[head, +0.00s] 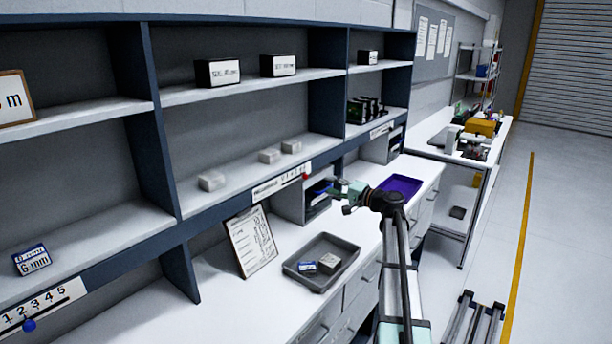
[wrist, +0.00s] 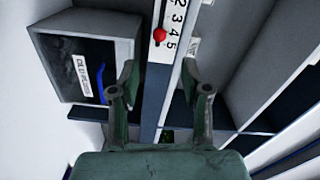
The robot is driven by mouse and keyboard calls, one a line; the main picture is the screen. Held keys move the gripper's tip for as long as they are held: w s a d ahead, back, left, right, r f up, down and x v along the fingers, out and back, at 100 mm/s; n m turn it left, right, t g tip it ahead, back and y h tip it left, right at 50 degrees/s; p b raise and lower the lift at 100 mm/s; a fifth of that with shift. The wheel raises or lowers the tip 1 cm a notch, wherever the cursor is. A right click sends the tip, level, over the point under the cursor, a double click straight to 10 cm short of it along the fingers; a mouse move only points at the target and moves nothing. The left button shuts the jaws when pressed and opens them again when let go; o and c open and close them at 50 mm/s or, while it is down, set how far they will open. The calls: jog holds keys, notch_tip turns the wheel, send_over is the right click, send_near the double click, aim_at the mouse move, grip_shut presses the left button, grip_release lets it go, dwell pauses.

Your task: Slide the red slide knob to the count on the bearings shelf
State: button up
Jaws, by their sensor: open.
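The red slide knob (head: 306,176) is on the white number strip (head: 283,183) along the front edge of the middle bay's lower shelf. In the wrist view the knob (wrist: 159,36) sits beside the 4, toward the 5. My gripper (head: 340,187) is in front of the shelf edge, right of the knob. In the wrist view my gripper (wrist: 159,72) is open and empty, its fingers apart, with the knob ahead and apart from them. Three small pale boxes (head: 270,156) stand on the shelf above the strip. I cannot read which shelf is labelled bearings.
A grey tray (head: 335,247) with two small boxes and a clipboard (head: 251,241) are on the white bench. A purple tray (head: 401,185) lies farther right. A blue knob (head: 29,325) is on another strip at left. An open grey bin (wrist: 88,55) stands left of my gripper.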

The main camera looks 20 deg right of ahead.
aim_at(307, 176)
jog(key=p+x, duration=0.3)
jog(key=x, duration=0.8)
jog(key=shift+w, duration=0.1)
grip_shut()
